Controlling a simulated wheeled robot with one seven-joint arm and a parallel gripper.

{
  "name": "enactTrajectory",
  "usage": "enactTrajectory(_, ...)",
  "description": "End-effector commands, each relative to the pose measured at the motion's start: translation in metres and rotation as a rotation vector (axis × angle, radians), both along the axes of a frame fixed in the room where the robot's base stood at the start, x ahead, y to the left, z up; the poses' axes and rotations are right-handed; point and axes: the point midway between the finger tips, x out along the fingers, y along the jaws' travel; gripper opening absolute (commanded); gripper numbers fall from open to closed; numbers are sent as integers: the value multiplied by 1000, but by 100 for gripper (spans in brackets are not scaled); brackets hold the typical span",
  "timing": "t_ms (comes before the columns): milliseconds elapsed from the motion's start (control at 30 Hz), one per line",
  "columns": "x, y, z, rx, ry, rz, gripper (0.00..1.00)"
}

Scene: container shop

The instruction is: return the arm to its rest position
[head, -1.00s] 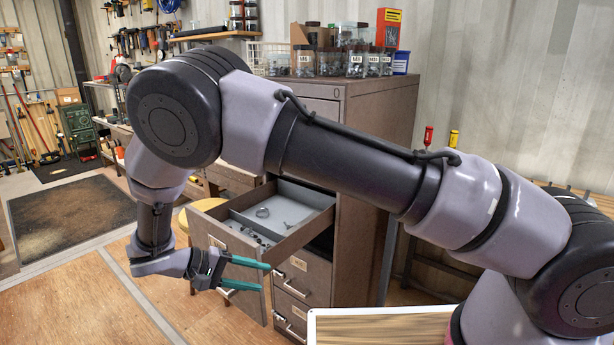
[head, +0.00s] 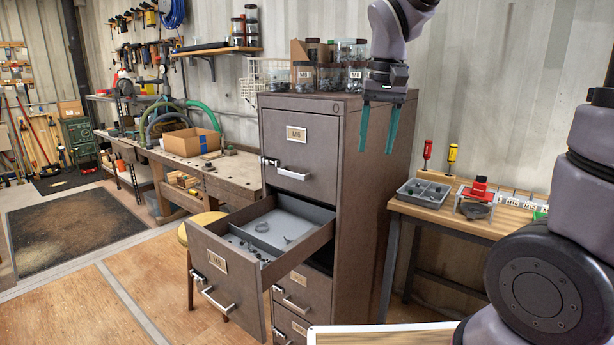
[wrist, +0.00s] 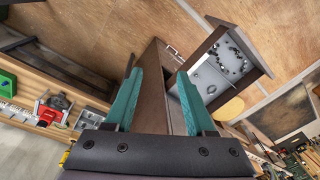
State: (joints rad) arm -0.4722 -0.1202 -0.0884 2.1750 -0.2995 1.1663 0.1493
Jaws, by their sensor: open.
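My gripper (head: 378,128) hangs fingers down in the head view, in front of the upper right part of the brown filing cabinet (head: 362,190). Its two teal fingers are apart with nothing between them. In the wrist view my gripper (wrist: 158,100) also shows open and empty, with the cabinet side beyond it. My arm rises above the gripper and leaves the top of the head view, so its middle links are hidden. The lower part of my arm stands at the right edge.
A cabinet drawer (head: 222,262) stands pulled out, holding a grey divided tray (head: 290,215) with small parts. Jars (head: 304,75) stand on the cabinet top, close to my gripper. A side table (head: 455,215) at right holds a grey bin (head: 423,192).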

Motion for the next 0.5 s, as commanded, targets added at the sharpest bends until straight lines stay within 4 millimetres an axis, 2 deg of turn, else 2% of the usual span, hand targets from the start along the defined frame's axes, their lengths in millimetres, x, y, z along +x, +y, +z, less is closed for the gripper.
enactTrajectory(33, -8, -17, 13, 39, -48, -34, 55)
enactTrajectory(200, -38, -58, 43, 139, -205, -122, 55)
enactTrajectory(300, -57, -76, 55, 176, -303, -172, 55)
enactTrajectory(500, -84, -98, 67, 207, -452, -241, 55)
